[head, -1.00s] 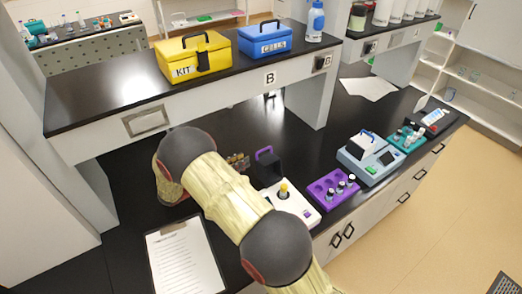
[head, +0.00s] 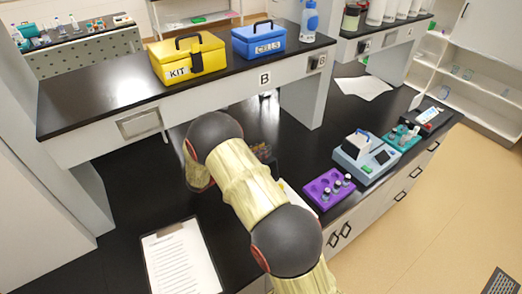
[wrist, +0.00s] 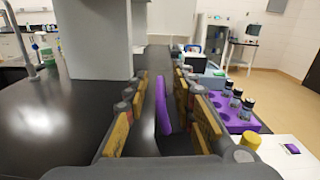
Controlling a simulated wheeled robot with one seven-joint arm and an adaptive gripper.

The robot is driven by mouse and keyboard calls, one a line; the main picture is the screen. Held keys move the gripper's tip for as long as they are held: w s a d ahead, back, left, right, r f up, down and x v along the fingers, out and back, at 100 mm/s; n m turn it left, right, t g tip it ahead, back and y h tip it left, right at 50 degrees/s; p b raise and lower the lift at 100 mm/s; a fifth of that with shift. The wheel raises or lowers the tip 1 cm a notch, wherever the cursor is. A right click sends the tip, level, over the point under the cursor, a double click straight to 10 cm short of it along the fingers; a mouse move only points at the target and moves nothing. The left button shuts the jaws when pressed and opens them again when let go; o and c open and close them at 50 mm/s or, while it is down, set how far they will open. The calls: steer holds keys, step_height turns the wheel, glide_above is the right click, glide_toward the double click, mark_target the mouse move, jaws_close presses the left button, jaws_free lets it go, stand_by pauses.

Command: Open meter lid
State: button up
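The white meter (wrist: 290,150) shows at the lower right of the wrist view, with a small purple screen. Gaps show between handle and fingers, and I see no firm contact. The dark lid below is mostly hidden by the gripper. In the head view my arm covers nearly all of the meter, leaving a white sliver (head: 301,194).
A purple rack (head: 329,188) with several vials is right of the meter. A blue-grey instrument (head: 367,158) and teal rack (head: 403,138) stand beyond it. A clipboard (head: 180,258) lies on the near left bench. The shelf (head: 100,107) overhangs behind, with yellow and blue boxes.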

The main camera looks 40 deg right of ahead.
steer(key=shift+c, duration=0.5)
jaws_close()
stand_by(0.3)
